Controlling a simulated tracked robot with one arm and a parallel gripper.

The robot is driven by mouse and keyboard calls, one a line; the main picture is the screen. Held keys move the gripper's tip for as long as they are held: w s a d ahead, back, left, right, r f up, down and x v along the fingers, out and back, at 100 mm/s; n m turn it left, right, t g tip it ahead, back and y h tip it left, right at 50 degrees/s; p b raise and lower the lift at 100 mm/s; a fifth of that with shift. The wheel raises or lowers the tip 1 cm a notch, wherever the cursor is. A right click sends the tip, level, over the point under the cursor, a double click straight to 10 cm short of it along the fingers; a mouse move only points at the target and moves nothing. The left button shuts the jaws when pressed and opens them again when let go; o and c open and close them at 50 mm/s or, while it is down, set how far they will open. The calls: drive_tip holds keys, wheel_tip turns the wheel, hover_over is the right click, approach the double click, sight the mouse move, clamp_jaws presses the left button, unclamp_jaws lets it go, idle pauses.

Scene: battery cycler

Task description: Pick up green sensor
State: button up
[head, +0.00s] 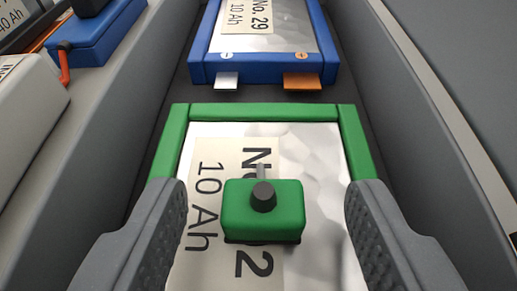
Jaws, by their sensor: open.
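The green sensor (285,213) is a small green block with a dark grey knob on top. It sits on the silver face of a green-framed battery cell (318,170), over its printed label. My gripper (265,212) is open, with one dark grey finger on each side of the sensor. There is a gap between each finger and the sensor, and neither finger touches it. The cell's near end is outside the picture.
A blue-framed cell (300,28) with a silver and a copper tab lies beyond, in the same dark channel. Grey walls (425,110) rise on both sides. At upper left are a blue block (100,38) with a red lead and a pale box (25,120).

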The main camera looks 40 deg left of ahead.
drive_tip(key=shift+w+a+f, duration=0.25)
drive_tip(key=shift+w+a, duration=0.05)
drive_tip(key=shift+w, duration=0.1)
drive_tip(key=c, duration=1.1)
drive_tip(key=shift+r, duration=0.1)
drive_tip(key=shift+c, duration=0.2)
